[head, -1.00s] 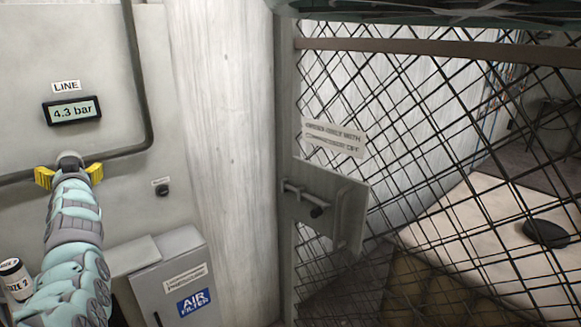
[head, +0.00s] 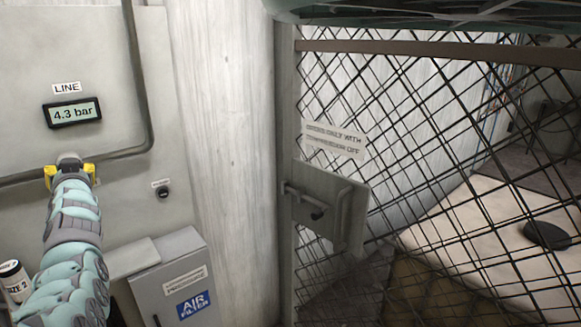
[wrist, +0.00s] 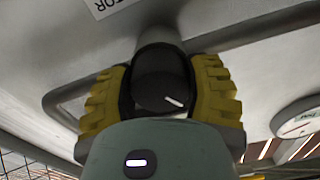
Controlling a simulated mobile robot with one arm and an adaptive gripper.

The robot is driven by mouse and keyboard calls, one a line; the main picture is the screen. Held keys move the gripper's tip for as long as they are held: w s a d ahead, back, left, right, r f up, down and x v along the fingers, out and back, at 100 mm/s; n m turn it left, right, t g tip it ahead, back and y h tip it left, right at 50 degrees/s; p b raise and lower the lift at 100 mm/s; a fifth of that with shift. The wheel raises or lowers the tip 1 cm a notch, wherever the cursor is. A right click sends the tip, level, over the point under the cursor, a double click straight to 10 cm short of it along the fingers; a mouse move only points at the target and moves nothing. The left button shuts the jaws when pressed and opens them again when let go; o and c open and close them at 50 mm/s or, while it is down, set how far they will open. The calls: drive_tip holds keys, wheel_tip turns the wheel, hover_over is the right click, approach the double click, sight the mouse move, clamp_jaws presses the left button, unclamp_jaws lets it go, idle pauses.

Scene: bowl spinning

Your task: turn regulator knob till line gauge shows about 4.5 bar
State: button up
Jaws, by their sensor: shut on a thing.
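The line gauge (head: 73,113) on the wall panel reads 4.3 bar in the head view, under a LINE label. The regulator knob (wrist: 160,82) is black with a white pointer mark, which sits toward the lower right in the wrist view. My gripper (wrist: 163,92) has its yellow fingers on both sides of the knob and is shut on it. In the head view my gripper (head: 70,177) is at the pipe just below the gauge, and my arm hides most of the knob there.
A grey air filter box (head: 175,285) stands below and to the right of my arm. A small black knob (head: 163,192) is on the panel. A mesh gate with a latch plate (head: 325,205) fills the right side. A labelled canister (head: 14,280) is at lower left.

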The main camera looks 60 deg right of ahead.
drive_tip(key=shift+c, duration=0.8)
drive_tip(key=shift+m, duration=0.9)
drive_tip(key=o, duration=1.2)
drive_tip(key=shift+s+a+f, duration=0.15)
drive_tip(key=shift+s+f, duration=0.1)
drive_tip(key=shift+s, duration=0.35)
drive_tip(key=v, duration=1)
drive_tip(key=shift+s+r, duration=0.3)
drive_tip(key=shift+s, duration=0.1)
